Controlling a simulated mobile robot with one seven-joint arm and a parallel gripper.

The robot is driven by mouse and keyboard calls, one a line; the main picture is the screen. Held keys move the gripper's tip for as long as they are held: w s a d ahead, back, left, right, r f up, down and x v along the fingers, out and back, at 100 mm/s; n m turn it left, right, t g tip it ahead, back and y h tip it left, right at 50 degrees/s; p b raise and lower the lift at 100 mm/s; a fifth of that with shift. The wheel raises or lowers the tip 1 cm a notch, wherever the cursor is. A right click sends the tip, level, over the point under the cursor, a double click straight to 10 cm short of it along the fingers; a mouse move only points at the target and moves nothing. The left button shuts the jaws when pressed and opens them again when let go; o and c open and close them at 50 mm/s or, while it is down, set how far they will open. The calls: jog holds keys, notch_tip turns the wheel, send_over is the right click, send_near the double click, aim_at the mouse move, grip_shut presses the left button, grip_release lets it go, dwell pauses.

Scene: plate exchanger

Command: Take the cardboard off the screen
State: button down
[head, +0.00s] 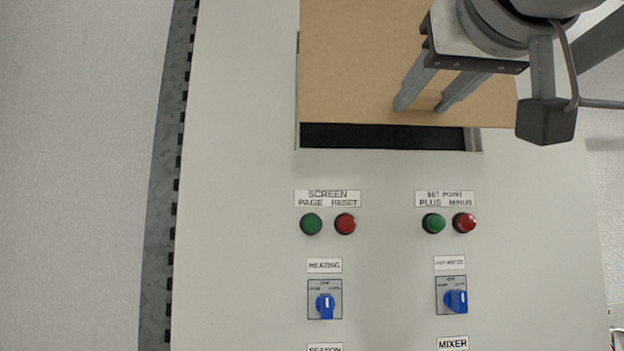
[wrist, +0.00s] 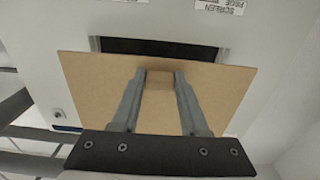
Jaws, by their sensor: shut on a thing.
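The brown cardboard (head: 360,60) is a flat sheet in front of the screen (head: 385,137) on the grey panel. Only a dark strip of the screen shows below the cardboard's lower edge in the head view. The cardboard (wrist: 90,90) also fills the middle of the wrist view, with the dark screen strip (wrist: 160,49) beyond its edge. My gripper (head: 420,104) is at the cardboard's right half in the head view. In the wrist view, its fingers (wrist: 160,75) are shut on a small block-like tab of the cardboard. Whether the sheet touches the panel is unclear.
Below the screen are green (head: 311,223) and red (head: 345,223) buttons under a "SCREEN PAGE RESET" label, and another green and red pair to the right. Blue rotary switches (head: 325,305) sit lower. A dark slotted edge (head: 178,175) runs along the panel's left side.

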jog(key=shift+s, duration=2.4)
